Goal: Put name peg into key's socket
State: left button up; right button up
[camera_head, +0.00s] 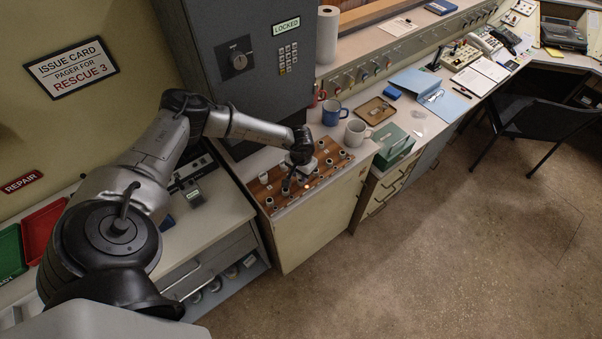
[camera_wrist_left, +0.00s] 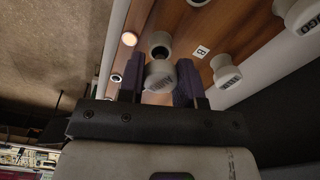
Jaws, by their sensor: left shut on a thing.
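My left gripper (camera_head: 287,187) is low over the wooden peg board (camera_head: 265,190) in the head view. Just beyond the peg is a round dark socket opening (camera_wrist_left: 160,42) with a pale rim. I cannot tell whether the peg touches it. A lit ring (camera_wrist_left: 129,38) shows beside it. The key is not clearly visible. My right gripper is not in view.
A grey key cabinet (camera_head: 245,70) rises behind. A blue mug (camera_head: 334,112), a white mug (camera_head: 357,132) and a green box (camera_head: 394,146) stand to the right.

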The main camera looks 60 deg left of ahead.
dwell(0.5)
pick_arm(q)
jog(key=shift+f+b, duration=0.55)
jog(key=shift+b, duration=0.1)
dwell(0.8)
jog(key=shift+f+b, duration=0.4)
jog(key=shift+b, duration=0.15)
